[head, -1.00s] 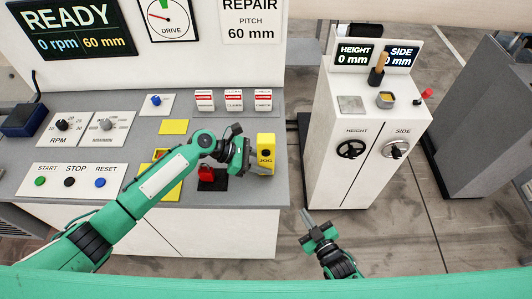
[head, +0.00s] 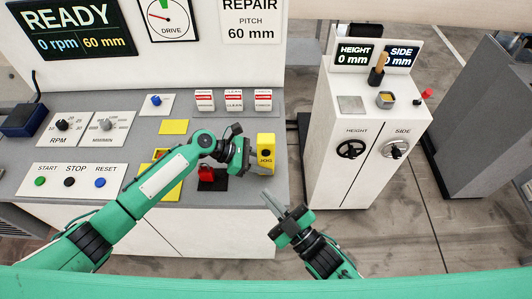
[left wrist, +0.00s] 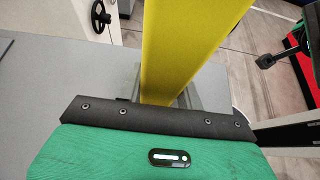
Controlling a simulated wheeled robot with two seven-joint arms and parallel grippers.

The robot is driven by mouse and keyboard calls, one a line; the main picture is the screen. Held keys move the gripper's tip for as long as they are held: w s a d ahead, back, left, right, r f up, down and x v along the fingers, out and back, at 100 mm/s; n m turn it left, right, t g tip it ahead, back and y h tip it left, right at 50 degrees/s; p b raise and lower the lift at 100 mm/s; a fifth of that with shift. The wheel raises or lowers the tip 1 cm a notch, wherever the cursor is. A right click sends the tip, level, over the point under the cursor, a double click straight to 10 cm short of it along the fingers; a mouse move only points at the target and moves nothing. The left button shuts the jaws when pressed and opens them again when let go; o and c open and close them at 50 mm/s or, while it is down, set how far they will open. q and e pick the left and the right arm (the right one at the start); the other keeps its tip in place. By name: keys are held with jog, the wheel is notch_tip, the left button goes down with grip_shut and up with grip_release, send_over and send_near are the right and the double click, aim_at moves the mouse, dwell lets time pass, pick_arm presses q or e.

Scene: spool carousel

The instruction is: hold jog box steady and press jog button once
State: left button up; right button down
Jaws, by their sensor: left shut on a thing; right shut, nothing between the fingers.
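The yellow jog box (head: 265,148) stands upright near the right end of the grey console, with a JOG label and a dark button area on its front. My left gripper (head: 247,157) is shut on its left side. In the left wrist view the yellow box (left wrist: 185,45) rises from between the fingers, which are mostly hidden by the gripper body. My right gripper (head: 270,200) is shut and empty, in front of the console edge, below and apart from the jog box. Its fingers point up and left toward the console.
The grey console (head: 232,192) carries a red part (head: 206,173), yellow pads (head: 173,127), and START, STOP and RESET buttons (head: 70,181). A white cabinet (head: 345,185) with HEIGHT and SIDE handwheels stands to the right. Floor shows between console and cabinet.

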aim_at(266, 154)
jog(key=w, duration=0.9)
jog(key=shift+w, duration=0.1)
dwell(2.1)
jog(key=shift+w, duration=0.25)
jog(key=shift+w, duration=0.35)
dwell(0.7)
jog(key=shift+s, duration=0.8)
